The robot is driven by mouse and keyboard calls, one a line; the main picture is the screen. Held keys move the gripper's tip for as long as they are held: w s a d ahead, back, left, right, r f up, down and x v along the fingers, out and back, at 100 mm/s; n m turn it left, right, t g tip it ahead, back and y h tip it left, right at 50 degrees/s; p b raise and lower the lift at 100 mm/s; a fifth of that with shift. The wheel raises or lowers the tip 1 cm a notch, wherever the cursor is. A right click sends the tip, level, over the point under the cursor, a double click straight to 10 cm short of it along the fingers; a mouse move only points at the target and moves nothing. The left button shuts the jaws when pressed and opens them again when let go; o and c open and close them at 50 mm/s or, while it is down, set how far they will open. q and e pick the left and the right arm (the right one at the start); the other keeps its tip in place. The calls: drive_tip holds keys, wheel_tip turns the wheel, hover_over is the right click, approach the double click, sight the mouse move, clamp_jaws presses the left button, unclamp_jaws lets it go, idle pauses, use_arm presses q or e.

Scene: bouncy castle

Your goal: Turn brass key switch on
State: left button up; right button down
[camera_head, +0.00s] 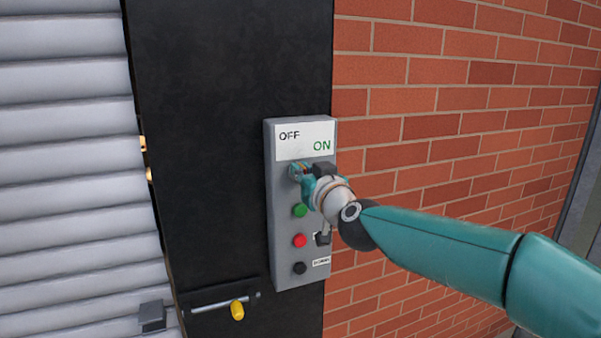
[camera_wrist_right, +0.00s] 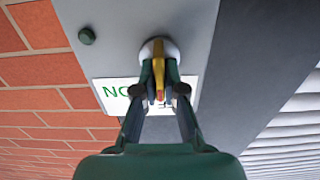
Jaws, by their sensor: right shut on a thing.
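The grey control box (camera_head: 284,235) is fixed on the black door post, with a white label (camera_head: 305,141) reading OFF at left and ON at right. The key switch sits just below the label, with its round collar mostly hidden by my right gripper (camera_head: 303,172) in the head view. In the right wrist view, the brass key (camera_wrist_right: 159,72) stands in its pale collar (camera_wrist_right: 159,48). My right gripper (camera_wrist_right: 162,84) is shut on the key, one finger on each side. The label (camera_wrist_right: 115,95) is partly hidden behind the fingers there. My left gripper is out of view.
Below the switch are a green button (camera_head: 300,210), a red button (camera_head: 299,241) and a black button (camera_head: 299,268). A bolt with a yellow knob (camera_head: 237,310) sits lower left. A brick wall (camera_head: 440,100) is right, a grey shutter (camera_head: 65,150) left.

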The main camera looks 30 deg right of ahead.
drive_tip(key=shift+a, duration=0.1)
drive_tip(key=shift+s+d+f+m+b, duration=0.2)
drive_tip(key=shift+m+b, duration=0.7)
drive_tip(key=shift+m, duration=2.05)
drive_tip(key=shift+w+d+f+m+b, duration=0.25)
drive_tip(key=shift+m+b, duration=0.6)
drive_tip(key=shift+m, duration=2.15)
drive_tip(key=shift+s+d+f+m+b, duration=0.25)
drive_tip(key=shift+m+b, duration=0.65)
drive_tip(key=shift+m, duration=2.05)
drive_tip(key=shift+w+f, duration=0.1)
drive_tip(key=shift+f, duration=0.05)
